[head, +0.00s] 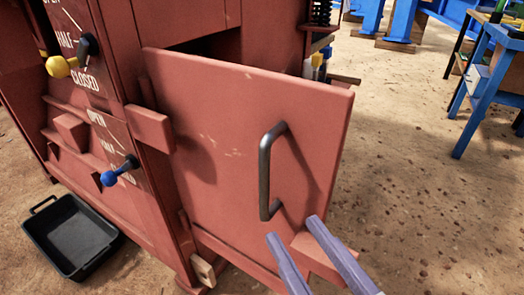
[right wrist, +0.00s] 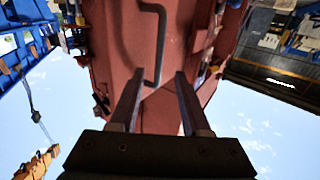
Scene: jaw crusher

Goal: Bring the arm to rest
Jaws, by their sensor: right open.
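My right gripper (head: 296,245) is open and empty, just below and in front of the dark bar handle (head: 265,170) on the red door (head: 220,130). The door stands swung open from the red machine. In the right wrist view the two fingers (right wrist: 155,95) are spread apart, with the handle (right wrist: 158,45) beyond them and nothing between them. I cannot tell the exact gap between fingertips and handle. My left gripper is not in view.
A lever with a yellow knob (head: 60,67) and one with a blue knob (head: 109,178) sit on the machine's labelled side. A black tray (head: 72,238) lies on the ground at left. A blue table (head: 480,90) stands at right. Bare gravelly ground lies between.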

